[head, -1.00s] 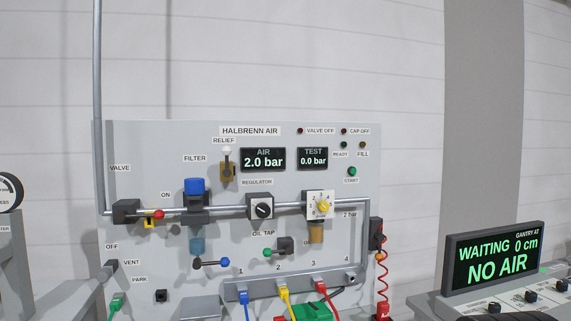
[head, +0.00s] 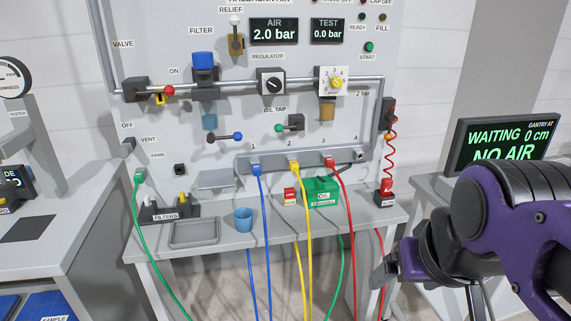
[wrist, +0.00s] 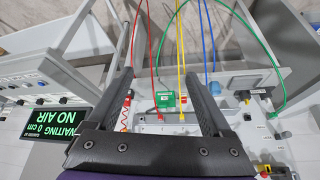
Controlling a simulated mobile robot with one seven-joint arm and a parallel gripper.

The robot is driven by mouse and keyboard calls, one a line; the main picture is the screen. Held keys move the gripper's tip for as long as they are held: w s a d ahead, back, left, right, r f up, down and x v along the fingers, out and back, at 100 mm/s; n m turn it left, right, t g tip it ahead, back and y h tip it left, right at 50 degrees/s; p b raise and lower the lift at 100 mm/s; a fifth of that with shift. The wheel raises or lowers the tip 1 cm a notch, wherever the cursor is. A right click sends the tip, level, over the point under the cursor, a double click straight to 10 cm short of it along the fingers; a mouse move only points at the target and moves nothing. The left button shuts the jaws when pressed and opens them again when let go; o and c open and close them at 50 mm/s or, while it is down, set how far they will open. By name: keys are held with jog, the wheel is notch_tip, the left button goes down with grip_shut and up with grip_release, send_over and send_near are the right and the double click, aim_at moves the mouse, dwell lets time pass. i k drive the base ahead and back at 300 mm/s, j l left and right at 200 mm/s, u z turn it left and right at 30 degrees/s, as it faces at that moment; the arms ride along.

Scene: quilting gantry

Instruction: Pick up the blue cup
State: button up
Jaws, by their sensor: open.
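The blue cup (head: 243,220) stands upright on the grey bench shelf (head: 290,232) in the head view, between a shallow grey tray and the blue hose. My gripper (head: 388,272) is at the lower right of the head view, well to the right of the cup and apart from it. In the wrist view my gripper (wrist: 159,76) shows two dark fingers spread wide with nothing held between them.
Blue, yellow, red and green hoses (head: 258,215) hang in front of the shelf, the blue one close to the cup's right. The grey tray (head: 194,233) and filter rack (head: 170,212) lie left. A green box (head: 321,192) and red-white can (head: 290,197) stand right.

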aim_at(244, 217)
jog(key=i+u, duration=0.2)
jog(key=i, duration=0.8)
